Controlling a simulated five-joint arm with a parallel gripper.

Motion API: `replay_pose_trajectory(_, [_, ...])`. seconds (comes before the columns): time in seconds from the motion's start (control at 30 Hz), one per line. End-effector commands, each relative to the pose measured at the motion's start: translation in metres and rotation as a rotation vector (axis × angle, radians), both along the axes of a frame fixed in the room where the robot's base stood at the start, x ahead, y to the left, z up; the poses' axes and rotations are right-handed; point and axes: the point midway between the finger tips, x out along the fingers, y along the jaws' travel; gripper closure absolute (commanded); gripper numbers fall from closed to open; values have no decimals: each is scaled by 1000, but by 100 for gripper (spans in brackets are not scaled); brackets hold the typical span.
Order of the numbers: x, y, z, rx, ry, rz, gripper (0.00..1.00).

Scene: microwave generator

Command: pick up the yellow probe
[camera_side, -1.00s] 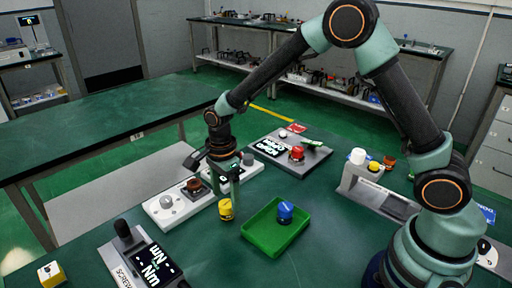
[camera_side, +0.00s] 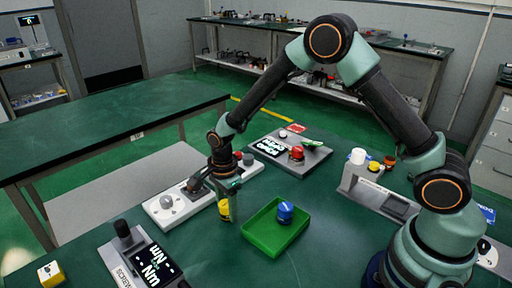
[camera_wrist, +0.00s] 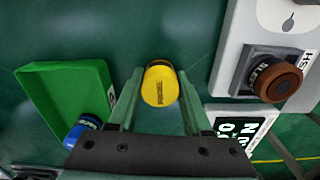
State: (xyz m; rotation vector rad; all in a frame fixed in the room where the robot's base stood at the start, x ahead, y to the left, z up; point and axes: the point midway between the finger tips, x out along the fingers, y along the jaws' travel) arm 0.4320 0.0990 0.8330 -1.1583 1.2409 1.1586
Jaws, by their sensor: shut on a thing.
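The yellow probe (camera_side: 224,210) is a small upright yellow cylinder with a dark top, on the green table just left of the green tray (camera_side: 262,242). My gripper (camera_side: 229,197) points down over it with its fingers on either side. In the wrist view the probe (camera_wrist: 160,86) sits between the two fingertips, and my gripper is shut on it. The fingers partly cover it in the side view. I cannot tell whether its base is touching the table.
A blue-capped piece (camera_side: 286,211) stands in the green tray. Behind my gripper is a white panel with knobs (camera_side: 166,212). A grey device with a red knob (camera_side: 297,153) stands farther back. A black-screened device (camera_side: 150,262) is at front left, near a yellow cube (camera_side: 51,272).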

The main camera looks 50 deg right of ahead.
Motion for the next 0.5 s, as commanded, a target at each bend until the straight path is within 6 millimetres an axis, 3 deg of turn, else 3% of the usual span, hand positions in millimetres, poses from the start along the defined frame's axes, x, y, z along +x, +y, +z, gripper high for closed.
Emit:
replay_pose_trajectory(0.27, [1,0,3,1,-2,0,100])
replay_pose_trajectory(0.5, [1,0,26,1,-4,0,100])
